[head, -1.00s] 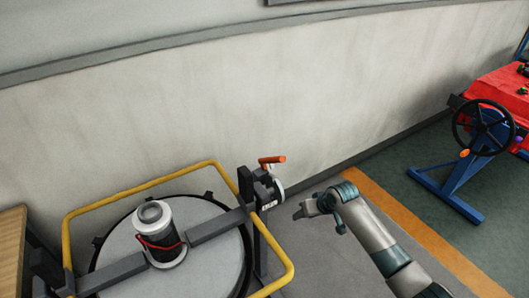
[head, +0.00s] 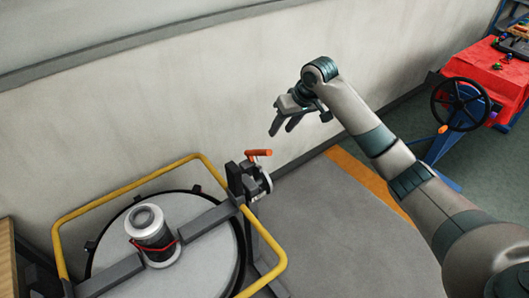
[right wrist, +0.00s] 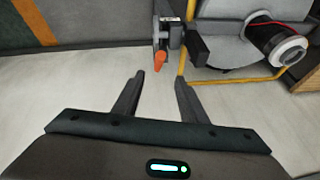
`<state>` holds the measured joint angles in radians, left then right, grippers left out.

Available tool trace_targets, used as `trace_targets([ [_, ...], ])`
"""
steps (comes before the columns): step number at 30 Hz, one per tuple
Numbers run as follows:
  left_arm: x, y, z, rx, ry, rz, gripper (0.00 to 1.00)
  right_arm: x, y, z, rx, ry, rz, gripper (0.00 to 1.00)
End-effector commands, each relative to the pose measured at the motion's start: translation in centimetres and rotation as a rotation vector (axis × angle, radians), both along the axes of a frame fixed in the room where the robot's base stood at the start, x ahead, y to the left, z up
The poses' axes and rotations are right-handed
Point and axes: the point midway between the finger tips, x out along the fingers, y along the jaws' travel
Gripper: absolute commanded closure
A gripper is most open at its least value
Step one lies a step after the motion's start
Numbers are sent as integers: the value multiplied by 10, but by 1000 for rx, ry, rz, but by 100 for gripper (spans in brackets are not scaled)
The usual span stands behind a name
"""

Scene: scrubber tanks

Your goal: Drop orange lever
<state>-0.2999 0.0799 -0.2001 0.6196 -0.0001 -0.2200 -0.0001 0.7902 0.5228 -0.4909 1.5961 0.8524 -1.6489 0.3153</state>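The orange lever (head: 259,153) sticks out to the right from the top of a dark bracket on the tank frame in the head view. In the right wrist view the orange lever (right wrist: 160,60) shows just beyond the fingertips, between their lines. My right gripper (head: 281,131) is above and slightly right of the lever in the head view, fingers pointing down. Its two fingers (right wrist: 158,78) are apart with nothing between them. It does not touch the lever. My left gripper is in neither view.
The round tank lid (head: 205,260) carries a dark-and-white cylinder (head: 150,232) and is ringed by a yellow rail (head: 125,187). The wall (head: 140,120) stands close behind. A red machine with a black handwheel (head: 461,104) is far right. Grey floor (head: 320,220) right of the tank is clear.

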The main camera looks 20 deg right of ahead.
Motion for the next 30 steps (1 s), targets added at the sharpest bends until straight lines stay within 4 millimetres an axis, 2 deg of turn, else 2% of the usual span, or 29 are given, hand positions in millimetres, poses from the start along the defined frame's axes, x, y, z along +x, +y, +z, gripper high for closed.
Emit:
trace_targets([
  [5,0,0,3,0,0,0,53,2,2,-7,1,2,0,61],
  [11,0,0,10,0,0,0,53,9,7,-27,1,3,-1,61],
  [30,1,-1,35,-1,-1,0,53,46,31,-124,1,4,-1,61],
])
